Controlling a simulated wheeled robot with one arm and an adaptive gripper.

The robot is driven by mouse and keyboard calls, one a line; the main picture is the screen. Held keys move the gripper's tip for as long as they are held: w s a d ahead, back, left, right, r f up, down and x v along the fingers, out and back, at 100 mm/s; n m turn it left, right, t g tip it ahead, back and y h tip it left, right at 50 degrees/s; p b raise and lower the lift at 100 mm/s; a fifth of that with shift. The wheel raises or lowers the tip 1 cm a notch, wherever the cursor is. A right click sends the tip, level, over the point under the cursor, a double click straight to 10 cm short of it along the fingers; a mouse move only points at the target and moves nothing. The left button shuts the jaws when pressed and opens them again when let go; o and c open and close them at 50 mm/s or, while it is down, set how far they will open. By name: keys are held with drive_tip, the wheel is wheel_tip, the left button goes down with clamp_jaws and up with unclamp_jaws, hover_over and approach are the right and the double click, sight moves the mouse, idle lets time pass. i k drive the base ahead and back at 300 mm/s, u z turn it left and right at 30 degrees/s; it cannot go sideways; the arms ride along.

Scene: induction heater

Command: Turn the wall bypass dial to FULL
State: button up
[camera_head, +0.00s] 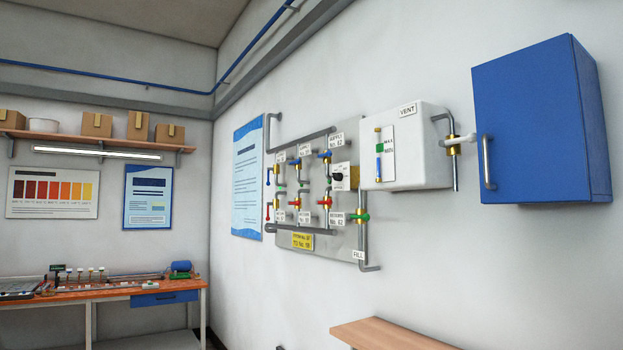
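The bypass dial (338,177) is a small black knob on a white plate. It sits at the right part of the grey valve panel (345,240) on the right wall, just left of the white vent tank. I see it at a steep angle, and its markings and pointer are too small to read. Nothing touches it. My gripper is not in view.
The panel carries pipes and several coloured valve handles, with a yellow sign (302,241) below. The white tank (415,145) and a blue cabinet (540,120) jut from the wall. A wooden surface (390,336) stands below. An orange workbench (110,290) is far left.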

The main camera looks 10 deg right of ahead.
sight(337, 177)
drive_tip(key=u, duration=0.25)
drive_tip(key=k, duration=0.35)
drive_tip(key=u, duration=0.05)
drive_tip(key=i, duration=3.3)
drive_tip(key=u, duration=0.4)
